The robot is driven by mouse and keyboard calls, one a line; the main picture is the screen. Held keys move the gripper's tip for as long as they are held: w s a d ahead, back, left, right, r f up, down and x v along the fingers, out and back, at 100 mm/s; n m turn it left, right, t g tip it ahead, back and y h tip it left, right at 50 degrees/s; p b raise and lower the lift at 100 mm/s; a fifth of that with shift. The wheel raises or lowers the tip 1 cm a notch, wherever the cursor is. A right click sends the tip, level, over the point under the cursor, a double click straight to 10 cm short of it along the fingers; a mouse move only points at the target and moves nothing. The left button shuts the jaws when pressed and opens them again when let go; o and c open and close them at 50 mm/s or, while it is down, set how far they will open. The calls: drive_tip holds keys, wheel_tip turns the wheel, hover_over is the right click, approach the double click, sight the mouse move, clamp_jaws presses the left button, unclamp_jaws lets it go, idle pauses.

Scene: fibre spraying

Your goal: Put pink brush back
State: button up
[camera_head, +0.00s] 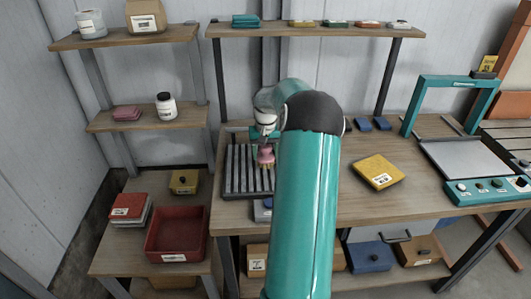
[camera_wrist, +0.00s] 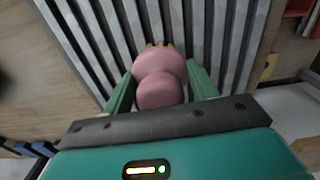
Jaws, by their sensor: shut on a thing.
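The pink brush (camera_head: 265,154) is over a grey slotted rack (camera_head: 238,178) on the wooden workbench. In the wrist view the pink brush (camera_wrist: 159,80) sits between the two green fingers of my gripper (camera_wrist: 160,88), which is shut on it. Its yellowish tip points toward the ribbed rack (camera_wrist: 205,22). I cannot tell whether the tip touches the rack. My teal arm hides the bench middle in the head view.
A yellow block (camera_head: 378,171) lies on the bench (camera_head: 420,205) to the right. A teal-framed machine (camera_head: 470,150) stands at the right end. A red bin (camera_head: 177,235) sits on the lower left shelf. A shelf (camera_head: 315,30) runs above the bench.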

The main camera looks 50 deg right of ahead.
drive_tip(key=shift+f, duration=0.15)
drive_tip(key=o, duration=0.9)
drive_tip(key=shift+o, duration=0.2)
